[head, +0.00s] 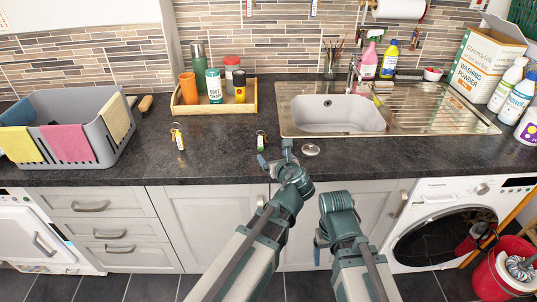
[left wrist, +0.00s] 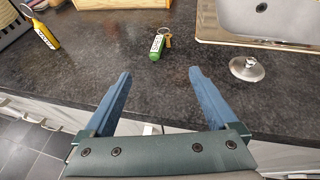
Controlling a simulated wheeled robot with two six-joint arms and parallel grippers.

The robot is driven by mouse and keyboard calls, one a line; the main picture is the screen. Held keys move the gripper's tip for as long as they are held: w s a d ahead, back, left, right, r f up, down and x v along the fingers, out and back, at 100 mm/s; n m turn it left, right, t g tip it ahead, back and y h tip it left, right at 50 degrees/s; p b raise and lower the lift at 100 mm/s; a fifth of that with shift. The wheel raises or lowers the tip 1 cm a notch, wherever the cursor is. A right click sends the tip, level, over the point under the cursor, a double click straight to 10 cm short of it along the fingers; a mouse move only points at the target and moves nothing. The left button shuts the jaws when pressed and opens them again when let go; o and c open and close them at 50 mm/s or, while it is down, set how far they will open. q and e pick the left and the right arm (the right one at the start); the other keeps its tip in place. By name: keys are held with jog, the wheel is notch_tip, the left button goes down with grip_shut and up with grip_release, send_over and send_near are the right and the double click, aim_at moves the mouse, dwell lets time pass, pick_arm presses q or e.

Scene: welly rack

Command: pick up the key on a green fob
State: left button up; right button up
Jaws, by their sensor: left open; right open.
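The key on a green fob (head: 260,142) lies on the dark worktop, left of the sink's front corner. In the left wrist view the green fob (left wrist: 156,47) shows with its ring and a brass-coloured key beside it. My left gripper (head: 275,154) is open and empty at the worktop's front part, just short of the fob. In the left wrist view its two blue fingers (left wrist: 160,82) are spread, with the fob beyond them, apart from both. My right gripper (head: 319,247) is open, low in front of the cupboard doors and away from the worktop.
A yellow-fob key (head: 180,139) lies further left. A metal sink plug (head: 311,150) lies close right of my left gripper. The sink (head: 340,126) is behind it. A wooden tray (head: 215,107) with bottles and a grey cloth-hung basket (head: 117,142) stand left. Worktop between the two keys is clear.

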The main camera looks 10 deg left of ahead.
aim_at(263, 143)
pick_arm(q)
jog(key=b+x, duration=0.5)
jog(key=x, duration=0.9)
jog(key=shift+d+f, duration=0.15)
jog(key=shift+d, duration=0.05)
jog(key=shift+c, duration=0.6)
jog(key=c, duration=1.3)
jog(key=shift+c, duration=0.2)
